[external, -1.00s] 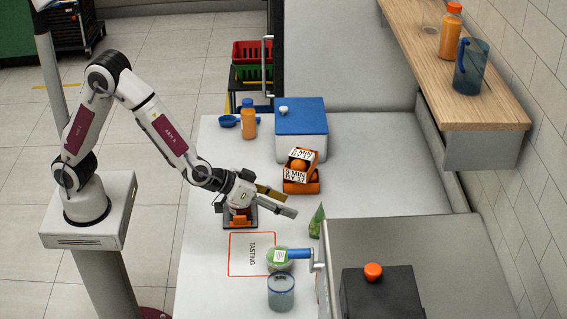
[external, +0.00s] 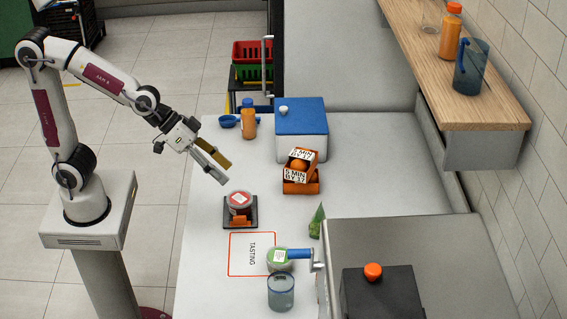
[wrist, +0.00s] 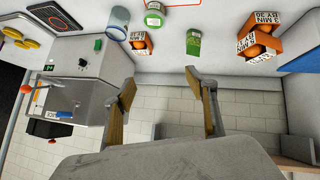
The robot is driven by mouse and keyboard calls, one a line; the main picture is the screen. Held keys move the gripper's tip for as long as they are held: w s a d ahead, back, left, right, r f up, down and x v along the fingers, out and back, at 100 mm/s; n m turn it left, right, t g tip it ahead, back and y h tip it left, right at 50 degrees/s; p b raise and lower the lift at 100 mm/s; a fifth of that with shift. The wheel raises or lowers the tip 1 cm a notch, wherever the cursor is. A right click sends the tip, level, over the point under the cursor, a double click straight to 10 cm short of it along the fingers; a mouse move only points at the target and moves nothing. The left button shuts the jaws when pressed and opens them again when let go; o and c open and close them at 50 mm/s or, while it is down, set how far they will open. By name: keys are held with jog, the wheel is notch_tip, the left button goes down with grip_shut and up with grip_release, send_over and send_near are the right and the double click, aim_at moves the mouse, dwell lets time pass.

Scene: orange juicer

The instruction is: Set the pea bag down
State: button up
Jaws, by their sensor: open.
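A small green bag with a pointed top, likely the pea bag (external: 316,221), stands upright on the white counter, left of the grey machine's corner. In the wrist view a green pack (wrist: 194,41), apparently the same bag, shows at top centre. My gripper (external: 226,174) is open and empty, raised above the counter's left part. It is well to the left of the green bag and apart from it. In the wrist view its two fingers (wrist: 160,78) are spread, with nothing between them.
A red-lidded tub (external: 239,201) sits on a black scale (external: 240,223) below my gripper. The outlined TASTING area (external: 250,254), a green-labelled jar (external: 278,259) and a blue cup (external: 281,291) are nearer. Orange crates (external: 301,187) and a blue-lidded cooler (external: 301,140) stand behind.

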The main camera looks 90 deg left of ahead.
jog(key=s+a+g, duration=0.1)
jog(key=s+a, duration=0.2)
jog(key=s, duration=0.5)
jog(key=s+a+g+y, duration=0.1)
jog(key=s+a, duration=0.2)
jog(key=s, duration=0.4)
jog(key=s+a+m+g+y, duration=0.1)
jog(key=s+a, duration=0.2)
jog(key=s, duration=0.5)
jog(key=shift+s+a+f, duration=0.25)
jog(key=shift+s, duration=0.05)
